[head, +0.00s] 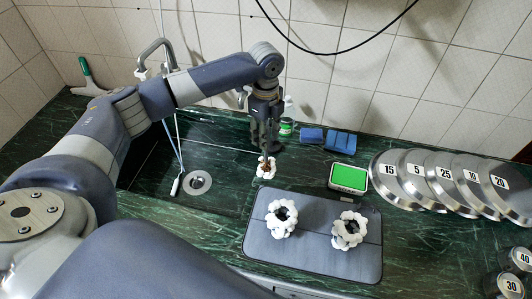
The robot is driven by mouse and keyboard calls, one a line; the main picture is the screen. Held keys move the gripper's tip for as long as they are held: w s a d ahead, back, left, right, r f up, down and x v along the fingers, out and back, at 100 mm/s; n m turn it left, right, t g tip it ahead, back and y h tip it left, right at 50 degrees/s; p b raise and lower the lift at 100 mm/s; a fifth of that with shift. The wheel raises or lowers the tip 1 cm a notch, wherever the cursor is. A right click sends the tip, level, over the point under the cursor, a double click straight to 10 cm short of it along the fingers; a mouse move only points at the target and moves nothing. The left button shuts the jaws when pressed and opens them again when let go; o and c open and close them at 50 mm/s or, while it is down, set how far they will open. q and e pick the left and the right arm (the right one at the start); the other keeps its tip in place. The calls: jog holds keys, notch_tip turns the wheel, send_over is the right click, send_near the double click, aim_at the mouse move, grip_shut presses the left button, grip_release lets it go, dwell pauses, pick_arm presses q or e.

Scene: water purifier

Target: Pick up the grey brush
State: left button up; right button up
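My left gripper (266,148) reaches over the counter at the right edge of the sink and points down. Its dark fingers are close to a small white lumpy piece with a brown middle (266,171); I cannot tell whether they touch it or how far they are open. I cannot pick out a grey brush for certain. A green-handled tool with a pale head (86,76) lies at the back left, and a slim pale wand (176,185) is in the sink. My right gripper is out of view.
A grey mat (315,258) holds two white lumpy rings (281,219) (350,230). A green-topped box (349,178), blue sponges (342,141) and numbered metal discs (403,181) stand to the right. The sink (146,172) with its tap (152,45) is at left.

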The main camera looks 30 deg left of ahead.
pick_arm(q)
jog(key=shift+f, duration=0.85)
jog(key=shift+c, duration=0.9)
grip_shut()
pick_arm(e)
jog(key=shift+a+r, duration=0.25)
pick_arm(q)
jog(key=shift+r, duration=0.15)
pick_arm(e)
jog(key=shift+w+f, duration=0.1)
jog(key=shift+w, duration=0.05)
